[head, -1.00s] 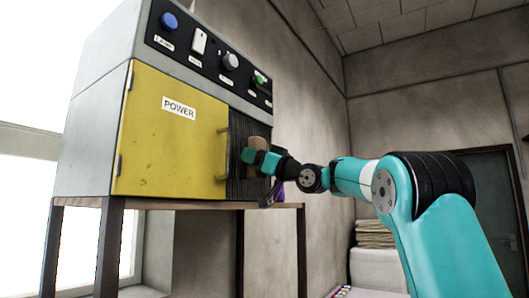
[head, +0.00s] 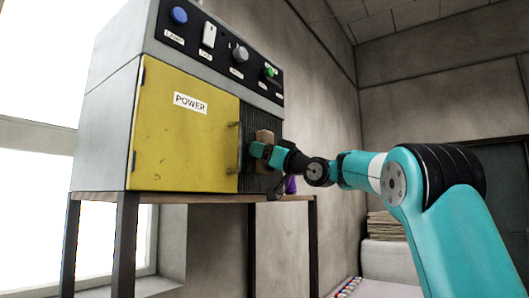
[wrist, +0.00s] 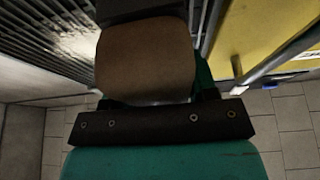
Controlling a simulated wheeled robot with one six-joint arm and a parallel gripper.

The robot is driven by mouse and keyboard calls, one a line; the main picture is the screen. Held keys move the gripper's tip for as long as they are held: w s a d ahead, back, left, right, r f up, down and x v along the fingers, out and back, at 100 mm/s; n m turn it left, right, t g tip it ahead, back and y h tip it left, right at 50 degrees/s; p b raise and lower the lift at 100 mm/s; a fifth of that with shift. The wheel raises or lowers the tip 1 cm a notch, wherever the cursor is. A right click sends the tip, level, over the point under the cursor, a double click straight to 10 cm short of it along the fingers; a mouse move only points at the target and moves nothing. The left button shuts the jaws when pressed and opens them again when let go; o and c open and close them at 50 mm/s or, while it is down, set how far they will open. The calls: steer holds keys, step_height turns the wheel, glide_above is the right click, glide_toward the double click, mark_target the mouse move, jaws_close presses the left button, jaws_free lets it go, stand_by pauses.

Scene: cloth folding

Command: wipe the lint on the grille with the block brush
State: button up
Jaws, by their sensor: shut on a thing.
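The block brush (head: 264,138) is a tan block at the front of the grille. My gripper (head: 262,152) is shut on it; in the wrist view the tan block (wrist: 147,62) fills the space ahead of the dark gripper bar. The grille (head: 246,177) is a dark slatted panel right of the yellow door; its slats (wrist: 50,38) also show in the wrist view. The brush is at the grille's face, but I cannot tell whether it touches. A pale patch that may be lint (wrist: 78,40) shows on the slats left of the brush.
The yellow door (head: 185,140) marked POWER, with a vertical handle (head: 233,148), is left of the grille. A control panel (head: 215,48) with knobs and switches is above. The cabinet stands on a legged table (head: 150,198). A purple object (head: 291,184) is near the grille's lower right.

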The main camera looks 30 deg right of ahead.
steer(key=shift+w+a+p, duration=0.25)
steer(key=shift+w+p, duration=0.05)
steer(key=shift+w, duration=0.45)
steer(key=shift+d, duration=0.1)
